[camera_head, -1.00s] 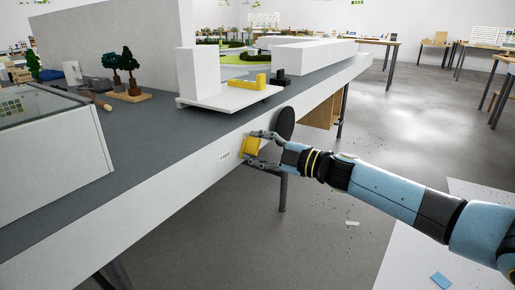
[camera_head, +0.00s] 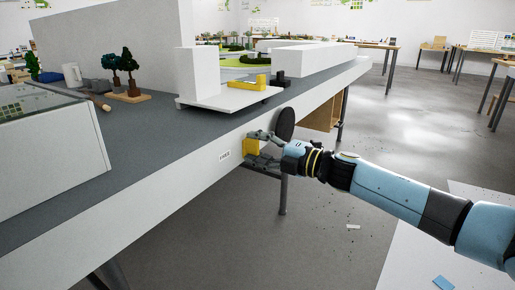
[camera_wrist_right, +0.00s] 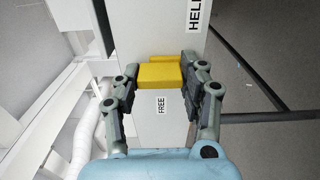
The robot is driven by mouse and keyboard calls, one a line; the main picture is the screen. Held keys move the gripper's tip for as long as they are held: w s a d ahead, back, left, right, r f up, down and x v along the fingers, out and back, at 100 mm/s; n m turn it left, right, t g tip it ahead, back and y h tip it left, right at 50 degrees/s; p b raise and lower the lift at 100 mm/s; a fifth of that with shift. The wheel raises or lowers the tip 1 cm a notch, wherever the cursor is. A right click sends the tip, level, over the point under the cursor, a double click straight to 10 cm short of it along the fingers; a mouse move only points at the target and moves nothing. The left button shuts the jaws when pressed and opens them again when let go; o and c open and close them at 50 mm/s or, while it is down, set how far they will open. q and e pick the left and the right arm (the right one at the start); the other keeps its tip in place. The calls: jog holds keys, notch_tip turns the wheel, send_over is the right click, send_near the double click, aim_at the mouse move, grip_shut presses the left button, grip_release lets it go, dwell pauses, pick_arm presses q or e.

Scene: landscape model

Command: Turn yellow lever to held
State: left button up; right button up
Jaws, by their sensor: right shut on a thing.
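The yellow lever (camera_head: 251,147) sits on the white front edge of the table. It also shows as a yellow block in the right wrist view (camera_wrist_right: 160,77). My right gripper (camera_wrist_right: 161,80) has a finger on either side of the lever and is shut on it. A FREE label (camera_wrist_right: 162,105) is just below the lever in the wrist view. A HELD label (camera_wrist_right: 194,13) is farther up and to the right, cut by the frame's top. My left gripper is not in view.
A dark round disc (camera_head: 285,123) stands by the table edge just beyond my right gripper. A white model block with a yellow piece (camera_head: 262,80) and small trees (camera_head: 129,66) stand on the grey tabletop (camera_head: 165,116). Open floor lies to the right.

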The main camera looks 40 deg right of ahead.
jog(key=shift+f, duration=0.1)
jog(key=o, duration=1.2)
jog(key=shift+c, duration=0.2)
jog(key=v, duration=1.2)
